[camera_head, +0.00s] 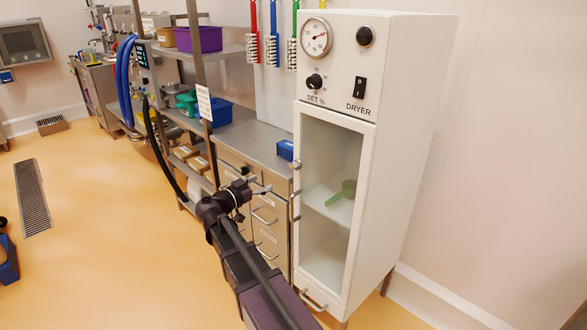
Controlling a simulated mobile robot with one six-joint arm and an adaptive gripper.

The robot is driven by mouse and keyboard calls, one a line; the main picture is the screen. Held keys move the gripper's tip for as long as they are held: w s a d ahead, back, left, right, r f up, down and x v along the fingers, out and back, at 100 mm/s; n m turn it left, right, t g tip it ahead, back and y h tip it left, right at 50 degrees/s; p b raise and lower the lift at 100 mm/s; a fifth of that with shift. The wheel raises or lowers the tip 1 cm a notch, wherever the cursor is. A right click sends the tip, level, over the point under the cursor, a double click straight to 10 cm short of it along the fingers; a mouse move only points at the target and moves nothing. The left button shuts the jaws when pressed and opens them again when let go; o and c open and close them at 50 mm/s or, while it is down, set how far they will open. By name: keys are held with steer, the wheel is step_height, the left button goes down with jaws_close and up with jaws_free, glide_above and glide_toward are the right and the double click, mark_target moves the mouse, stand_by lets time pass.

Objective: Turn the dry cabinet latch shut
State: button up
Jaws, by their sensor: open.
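The white dry cabinet (420,110) stands right of centre, with a tall glass-panelled door (368,140) that looks closed or nearly so. Small grey metal hardware (296,166), which looks like the latch, shows at the upper left edge of the door; its exact turn is too small to tell. A green scoop (342,193) lies on a shelf behind the glass. My gripper (257,181) is open and empty, left of the door edge and apart from the hardware, in front of the steel drawers. My arm reaches up to it from the bottom.
A steel drawer unit (266,150) with a blue box (285,150) on top adjoins the cabinet's left. A shelf rack with a purple bin (205,39) stands behind. Coloured brushes (272,45) hang on the wall. The orange floor (110,240) at left is mostly clear.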

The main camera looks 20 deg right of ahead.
mark_target(292, 167)
steer(key=shift+d, duration=0.1)
steer(key=x, duration=1.3)
steer(key=shift+w+d, duration=0.1)
steer(key=shift+d, duration=0.2)
